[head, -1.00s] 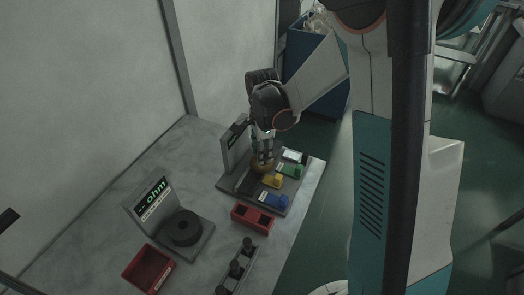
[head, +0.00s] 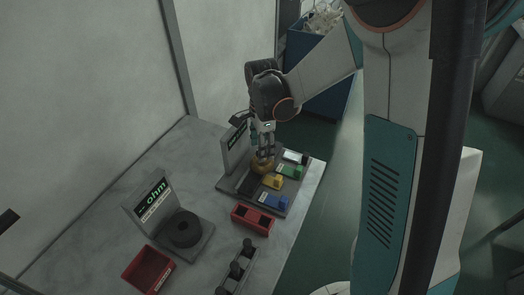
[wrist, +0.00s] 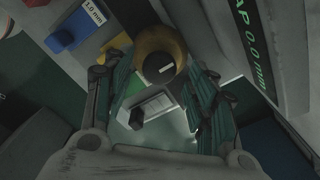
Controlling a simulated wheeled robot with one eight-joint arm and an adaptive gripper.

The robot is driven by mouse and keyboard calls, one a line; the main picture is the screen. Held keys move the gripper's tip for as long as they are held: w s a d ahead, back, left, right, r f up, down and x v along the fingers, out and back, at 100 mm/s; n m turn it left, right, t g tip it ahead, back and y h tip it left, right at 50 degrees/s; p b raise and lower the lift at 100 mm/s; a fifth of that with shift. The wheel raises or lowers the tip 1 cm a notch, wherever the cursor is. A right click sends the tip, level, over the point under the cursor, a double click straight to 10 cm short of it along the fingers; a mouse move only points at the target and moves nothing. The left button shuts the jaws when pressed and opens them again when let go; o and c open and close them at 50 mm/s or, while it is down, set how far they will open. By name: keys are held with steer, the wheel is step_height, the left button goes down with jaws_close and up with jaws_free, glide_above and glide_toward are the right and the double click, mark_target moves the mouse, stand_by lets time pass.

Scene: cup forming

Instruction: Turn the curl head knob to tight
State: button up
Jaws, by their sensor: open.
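A brass-yellow round knob (head: 262,165) stands on the grey board (head: 225,185), beside an upright display panel (head: 235,149). The wrist view shows the knob (wrist: 160,48) at the top centre, with a dark top and a short white mark. I cannot read any "tight" label. My gripper (head: 265,154) is above the knob, pointing down. In the wrist view my gripper (wrist: 155,92) is open, its teal-padded fingers apart on the left and right near the knob. I cannot tell whether either finger touches it.
Blue (head: 275,201), yellow (head: 273,181) and green (head: 290,171) labelled blocks share the board. The display panel is close to my gripper in the wrist view (wrist: 253,55).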

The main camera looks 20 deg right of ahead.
step_height(320, 180, up, 9)
stand_by(0.3)
stand_by(0.4)
steer(key=s+r+n+t, duration=0.3)
steer(key=s+n, duration=0.6)
steer(key=s+r+n+t, duration=0.3)
steer(key=s+n+t, duration=0.1)
steer(key=s+n, duration=0.5)
steer(key=shift+s+r, duration=0.35)
steer(key=shift+s, duration=0.35)
